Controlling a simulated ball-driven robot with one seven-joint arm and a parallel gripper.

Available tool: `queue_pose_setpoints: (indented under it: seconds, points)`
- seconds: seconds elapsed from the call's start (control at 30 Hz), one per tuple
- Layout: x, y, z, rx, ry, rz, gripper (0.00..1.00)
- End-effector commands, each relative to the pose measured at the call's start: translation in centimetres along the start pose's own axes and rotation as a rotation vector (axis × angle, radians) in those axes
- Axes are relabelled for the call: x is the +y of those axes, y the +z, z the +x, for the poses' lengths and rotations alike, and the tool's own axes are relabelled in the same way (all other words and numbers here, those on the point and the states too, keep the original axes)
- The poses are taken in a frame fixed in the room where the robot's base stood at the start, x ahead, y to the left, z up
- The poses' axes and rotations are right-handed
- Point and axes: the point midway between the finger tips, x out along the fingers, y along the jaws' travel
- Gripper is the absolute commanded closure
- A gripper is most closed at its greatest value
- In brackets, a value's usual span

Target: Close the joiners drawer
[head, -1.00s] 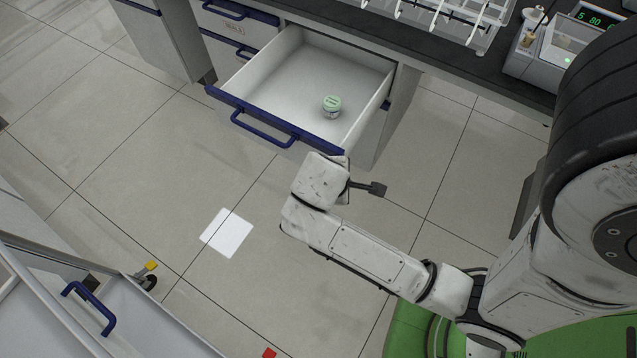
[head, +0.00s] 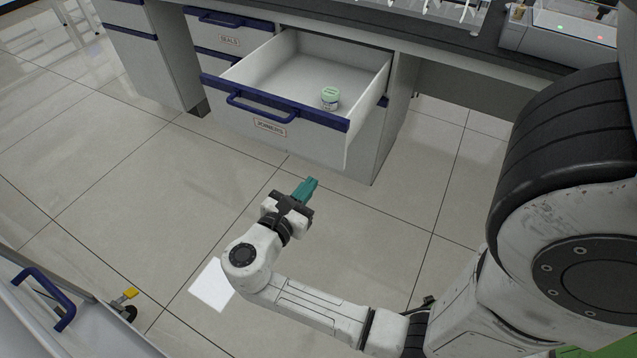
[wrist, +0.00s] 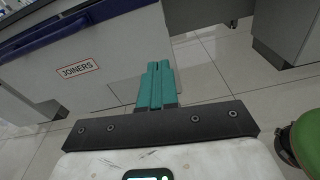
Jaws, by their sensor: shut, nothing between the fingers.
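The joiners drawer (head: 290,134) stands pulled out from the cabinet below the bench, with a blue front edge and a blue bar handle (head: 260,112). Its "JOINERS" label (head: 270,127) faces me and also shows in the wrist view (wrist: 78,69). A small jar with a pale green lid (head: 330,98) stands upright inside, toward the right. My gripper (head: 308,186) has teal fingers, shut and empty, in front of and below the drawer's right half, apart from it in the head view. In the wrist view the closed fingers (wrist: 158,72) point toward the drawer front, right of the label.
A shut drawer labelled "SEALS" (head: 228,42) is left of the open one. The dark bench top (head: 440,45) runs above. A grey drawer unit with a blue handle (head: 45,295) is at lower left. A white square (head: 212,284) lies on the tiled floor, otherwise mostly clear.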

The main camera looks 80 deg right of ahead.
Motion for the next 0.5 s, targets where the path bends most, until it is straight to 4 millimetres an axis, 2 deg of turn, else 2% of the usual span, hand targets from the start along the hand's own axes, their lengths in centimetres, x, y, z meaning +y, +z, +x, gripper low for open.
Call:
queue_pose_setpoints:
  seconds: [0.03, 0.27, 0.37, 0.5]
  points:
    - [0.3, -0.8, 0.0, -0.034, 0.003, -0.034, 1.00]
    - [0.8, -0.4, 0.2, -0.094, 0.010, -0.098, 1.00]
    - [0.8, -0.3, 1.4, -0.093, 0.007, -0.098, 1.00]
    - [0.7, -0.1, 4.0, -0.092, 0.005, -0.096, 1.00]
